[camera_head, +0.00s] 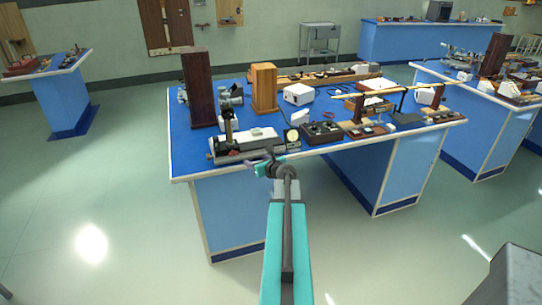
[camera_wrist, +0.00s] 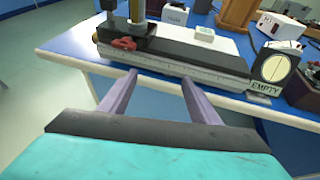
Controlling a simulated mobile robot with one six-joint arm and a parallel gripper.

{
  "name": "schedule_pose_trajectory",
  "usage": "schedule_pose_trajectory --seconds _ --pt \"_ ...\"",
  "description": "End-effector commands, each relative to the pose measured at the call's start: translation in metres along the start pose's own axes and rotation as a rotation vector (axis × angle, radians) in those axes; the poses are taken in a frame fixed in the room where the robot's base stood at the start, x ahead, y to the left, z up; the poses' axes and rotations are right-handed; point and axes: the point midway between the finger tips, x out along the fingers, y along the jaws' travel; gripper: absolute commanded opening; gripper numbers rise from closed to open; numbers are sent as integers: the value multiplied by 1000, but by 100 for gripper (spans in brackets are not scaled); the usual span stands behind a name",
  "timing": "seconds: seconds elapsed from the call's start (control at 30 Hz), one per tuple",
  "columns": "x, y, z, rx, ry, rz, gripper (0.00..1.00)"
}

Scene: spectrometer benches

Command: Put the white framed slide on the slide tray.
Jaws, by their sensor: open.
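My gripper (camera_head: 256,164) is open and empty at the front edge of the near blue bench. In the wrist view its two purple fingers (camera_wrist: 158,77) point at the front of a long grey and black instrument (camera_wrist: 175,58), apart from it. A small pale block (camera_wrist: 204,35) lies on the instrument's top; it also shows in the head view (camera_head: 264,132). I cannot tell whether this is the white framed slide. A dark panel with a pale disc (camera_wrist: 274,67) and an "EMPTY" label stands right of the instrument. I cannot identify the slide tray with certainty.
The blue bench (camera_head: 181,165) is crowded. A dark box (camera_head: 322,132) and small wooden-based items (camera_head: 365,130) stand right of the instrument. A tall dark wooden block (camera_head: 199,88) and a lighter one (camera_head: 264,88) stand behind. The floor (camera_head: 110,190) at left is clear.

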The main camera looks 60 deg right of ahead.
Motion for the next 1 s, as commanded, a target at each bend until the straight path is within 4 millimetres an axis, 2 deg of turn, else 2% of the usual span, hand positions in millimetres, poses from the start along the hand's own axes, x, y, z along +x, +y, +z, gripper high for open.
schedule_pose_trajectory --seconds 0.17,0.27,0.4,0.53,0.77,1.0 --pt "19 50 -20 -29 36 65 57" --pt "30 90 -37 -55 64 116 57" --pt "44 157 -70 -115 116 206 57" --pt "50 219 -104 -185 166 292 57" --pt "41 324 -173 -349 257 459 57" --pt "7 422 -255 -579 345 659 57"
